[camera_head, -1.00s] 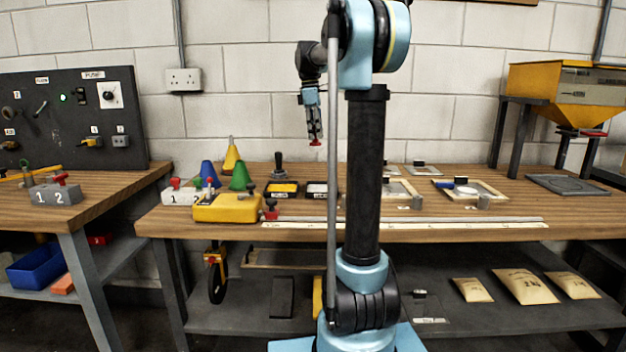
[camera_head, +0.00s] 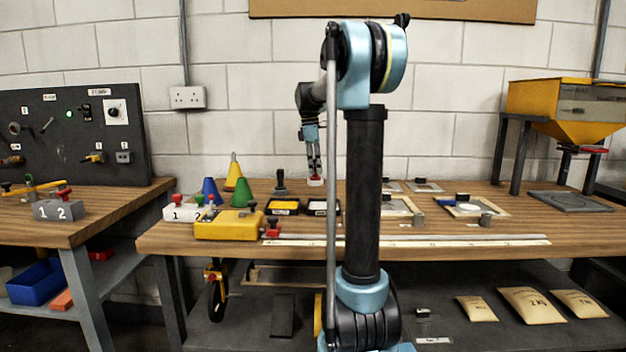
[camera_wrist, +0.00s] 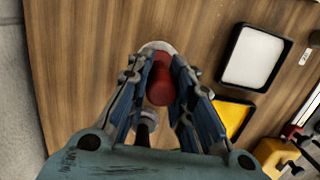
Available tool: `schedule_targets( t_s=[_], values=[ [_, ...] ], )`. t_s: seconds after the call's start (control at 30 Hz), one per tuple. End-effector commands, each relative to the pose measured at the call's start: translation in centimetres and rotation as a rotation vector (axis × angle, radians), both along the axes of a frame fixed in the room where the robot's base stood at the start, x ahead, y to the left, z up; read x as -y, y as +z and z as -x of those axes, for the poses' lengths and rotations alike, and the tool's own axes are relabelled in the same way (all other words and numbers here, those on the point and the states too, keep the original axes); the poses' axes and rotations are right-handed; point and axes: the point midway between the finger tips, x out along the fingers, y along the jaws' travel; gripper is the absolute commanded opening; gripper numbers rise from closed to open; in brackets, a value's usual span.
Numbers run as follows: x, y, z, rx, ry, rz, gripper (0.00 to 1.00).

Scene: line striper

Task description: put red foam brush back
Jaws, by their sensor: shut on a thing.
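The red foam brush (camera_wrist: 161,80) is between the fingers of my gripper (camera_wrist: 162,92) in the wrist view. In the head view my gripper (camera_head: 314,168) points down over the back of the workbench, with the red brush (camera_head: 315,178) at its tips. A pale round thing (camera_wrist: 157,46) shows at the brush's far end in the wrist view, mostly hidden by it. I cannot tell whether the brush touches it.
A black tray with a white pad (camera_wrist: 253,57) and one with a yellow pad (camera_wrist: 233,118) lie beside my gripper. A dark-handled tool (camera_head: 280,184) stands close by. Cones (camera_head: 238,172) and a yellow box (camera_head: 229,224) are to the left, frames (camera_head: 470,206) to the right.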

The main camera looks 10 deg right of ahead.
Motion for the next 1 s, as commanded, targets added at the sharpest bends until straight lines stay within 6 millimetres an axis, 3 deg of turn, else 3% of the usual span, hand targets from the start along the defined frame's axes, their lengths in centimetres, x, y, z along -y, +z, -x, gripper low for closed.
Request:
schedule_targets(
  t_s=[0.3,0.6,0.63,0.7,1.0],
  values=[
    [0.0,-3.7,0.0,0.000,0.000,0.000,0.00],
    [-0.1,-3.8,0.0,0.000,0.001,0.000,0.00],
    [-0.1,-3.8,0.0,0.000,0.001,0.000,0.22],
    [-0.1,-3.8,0.0,0.000,0.001,0.000,0.38],
    [-0.2,-3.8,0.0,0.000,0.002,0.000,0.41]
  ],
)
